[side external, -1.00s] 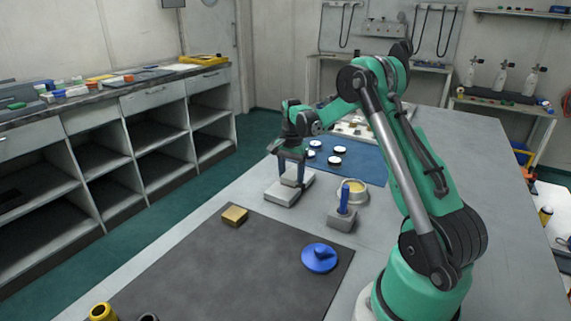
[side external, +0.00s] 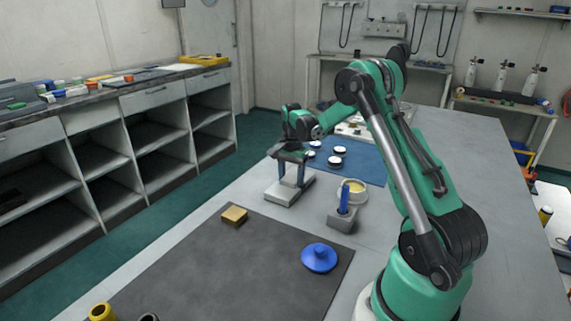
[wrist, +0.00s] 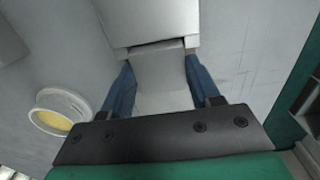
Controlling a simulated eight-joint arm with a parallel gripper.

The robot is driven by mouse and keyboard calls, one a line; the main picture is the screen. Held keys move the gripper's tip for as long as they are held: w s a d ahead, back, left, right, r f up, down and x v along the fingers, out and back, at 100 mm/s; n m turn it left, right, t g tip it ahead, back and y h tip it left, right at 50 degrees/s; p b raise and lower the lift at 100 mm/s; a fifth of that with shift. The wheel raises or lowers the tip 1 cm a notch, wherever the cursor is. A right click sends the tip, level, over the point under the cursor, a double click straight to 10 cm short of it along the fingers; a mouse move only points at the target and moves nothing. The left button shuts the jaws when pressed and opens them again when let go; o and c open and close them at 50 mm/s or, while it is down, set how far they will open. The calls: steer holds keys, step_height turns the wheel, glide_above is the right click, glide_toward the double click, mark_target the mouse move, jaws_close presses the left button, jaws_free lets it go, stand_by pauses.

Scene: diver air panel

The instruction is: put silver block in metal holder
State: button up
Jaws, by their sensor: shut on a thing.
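My gripper (side external: 290,182) points down over the metal holder (side external: 281,196), a pale grey low block-shaped fixture standing on the bench just behind the dark mat. Its fingers are shut on the silver block (wrist: 159,68), a plain grey piece between the blue fingertips in the wrist view. The holder (wrist: 152,18) shows beyond the block there, with a dark gap between them. The block is low at the holder; whether it is seated or still slightly above cannot be told, as the fingers hide much of it.
A grey stand with a blue upright piece (side external: 343,200) and a round cream-filled dish (side external: 357,190) are close on the right. A gold block (side external: 234,215) and blue knobbed disc (side external: 319,258) lie on the dark mat (side external: 220,270). White discs (side external: 334,161) lie on a blue mat behind.

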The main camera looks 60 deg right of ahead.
steer(key=shift+f, duration=0.5)
stand_by(0.6)
steer(key=o, duration=1.4)
steer(key=shift+r, duration=3.8)
